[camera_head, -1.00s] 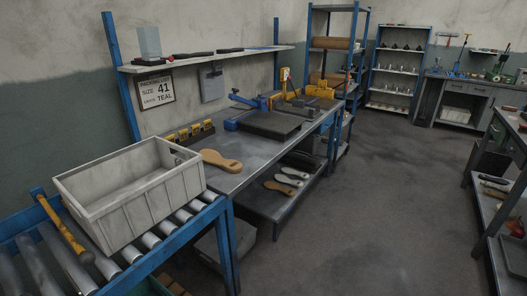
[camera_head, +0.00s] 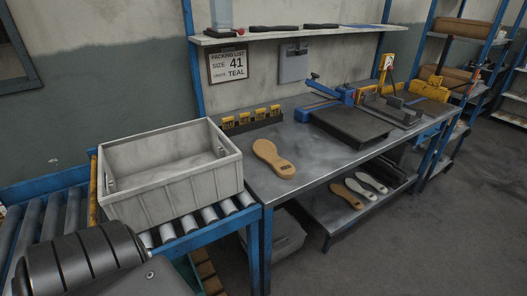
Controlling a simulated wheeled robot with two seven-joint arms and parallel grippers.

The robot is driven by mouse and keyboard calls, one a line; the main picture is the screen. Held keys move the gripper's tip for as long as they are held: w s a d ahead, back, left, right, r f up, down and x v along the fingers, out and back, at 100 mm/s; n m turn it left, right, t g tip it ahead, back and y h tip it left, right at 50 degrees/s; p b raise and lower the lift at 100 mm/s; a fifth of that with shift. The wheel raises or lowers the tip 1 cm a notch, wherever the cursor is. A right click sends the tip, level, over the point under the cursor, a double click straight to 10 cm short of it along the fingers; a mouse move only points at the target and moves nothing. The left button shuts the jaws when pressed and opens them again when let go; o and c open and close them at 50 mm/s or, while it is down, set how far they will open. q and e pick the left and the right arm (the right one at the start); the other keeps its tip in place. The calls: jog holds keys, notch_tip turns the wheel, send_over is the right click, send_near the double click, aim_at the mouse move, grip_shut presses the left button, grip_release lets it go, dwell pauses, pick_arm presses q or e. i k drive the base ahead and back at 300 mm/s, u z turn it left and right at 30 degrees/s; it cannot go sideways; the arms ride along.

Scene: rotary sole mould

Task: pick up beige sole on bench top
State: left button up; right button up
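The beige sole (camera_head: 272,159) lies flat on the grey bench top (camera_head: 262,188), near its left front part, with its wide end toward the wall and its heel toward the front edge. Nothing covers it. A dark rounded part of my own arm shows at the lower left, over the roller conveyor. Neither gripper's fingers are in view.
A grey crate (camera_head: 172,178) stands on the roller conveyor (camera_head: 196,226) left of the bench. A yellow-marked rack (camera_head: 252,120) sits behind the sole, and a blue-handled press (camera_head: 347,122) stands to its right. More soles (camera_head: 371,182) lie on the lower shelf. Floor in front is clear.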

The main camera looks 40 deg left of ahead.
aim_at(265, 149)
jog(key=u, duration=0.85)
jog(key=i, duration=0.9)
jog(key=u, duration=0.9)
